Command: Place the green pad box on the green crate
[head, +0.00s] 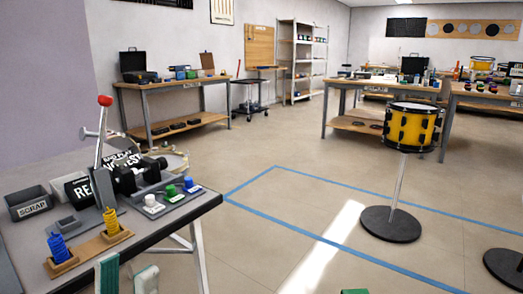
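A small green sliver (355,291) shows at the bottom edge of the head view, right of centre. It is cut off by the frame, so I cannot tell whether it is the green pad box, the green crate or something else. No whole green box or crate can be made out.
A workbench (185,222) at left holds a lever press (102,150), a scrap bin (30,203) and spools. A yellow drum (411,127) stands right. More benches stand behind.

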